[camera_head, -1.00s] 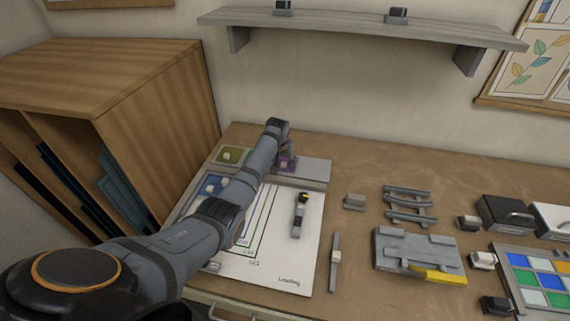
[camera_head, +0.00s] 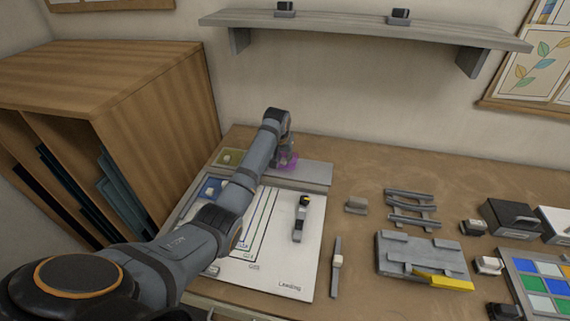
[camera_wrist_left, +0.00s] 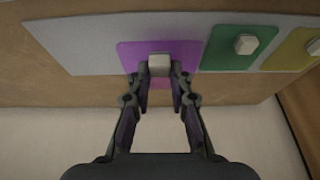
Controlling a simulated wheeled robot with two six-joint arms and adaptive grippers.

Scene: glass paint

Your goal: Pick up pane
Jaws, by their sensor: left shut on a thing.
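The purple pane (camera_head: 291,162) is at the far end of the bench, beside my left gripper (camera_head: 286,150). In the left wrist view, my left gripper (camera_wrist_left: 158,73) is shut on the pale knob (camera_wrist_left: 158,62) of the purple pane (camera_wrist_left: 185,55). The pane is over the grey strip (camera_wrist_left: 80,45) and reaches past its edge; it looks slightly raised. A green pane (camera_wrist_left: 232,52) and a yellow pane (camera_wrist_left: 290,50), each with a knob, lie beside it. My arm hides the green one in the head view. My right gripper is not in view.
A white loading sheet (camera_head: 275,270) with a black-and-grey tool (camera_head: 301,215) lies in front. A wooden rack (camera_head: 150,110) stands left. A shelf (camera_head: 360,28) hangs on the wall behind. Grey fixtures (camera_head: 420,252) and a coloured glass tray (camera_head: 540,280) are at right.

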